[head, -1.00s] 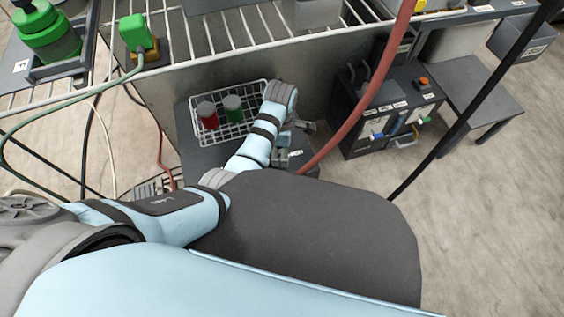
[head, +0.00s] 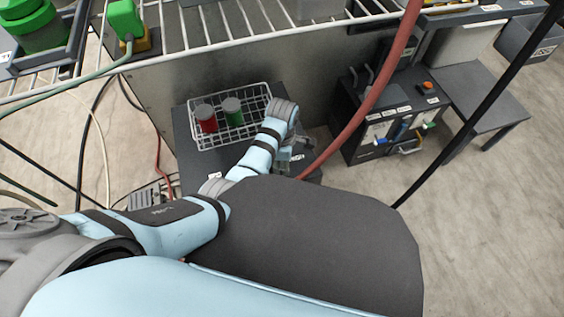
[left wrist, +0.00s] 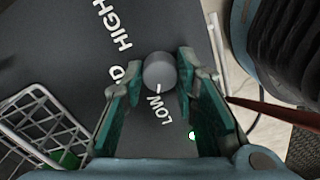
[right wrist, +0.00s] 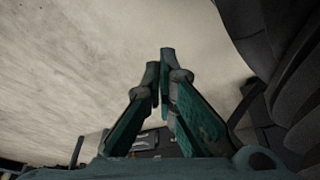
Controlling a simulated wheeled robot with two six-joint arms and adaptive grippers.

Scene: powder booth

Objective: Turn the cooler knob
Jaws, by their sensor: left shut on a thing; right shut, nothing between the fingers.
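The cooler knob (left wrist: 160,70) is a round grey knob on a dark panel (left wrist: 70,60) with white lettering, in the left wrist view. A small white mark at its lower edge points toward the word LOW. HIGH is readable, and another label is partly covered by a finger. My left gripper (left wrist: 158,75) is shut on the knob, one finger on each side. In the head view my left gripper (head: 293,158) is at the cooler's top, and the knob is hidden there. My right gripper (right wrist: 160,62) is shut and empty over the floor, outside the head view.
A white wire basket (head: 262,95) with a red jar (head: 206,119) and a green jar (head: 233,112) stands left of my left gripper. A red hose (head: 375,85) passes close on the right. A dark cabinet (head: 375,105) and wire rack (head: 230,30) stand beyond.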

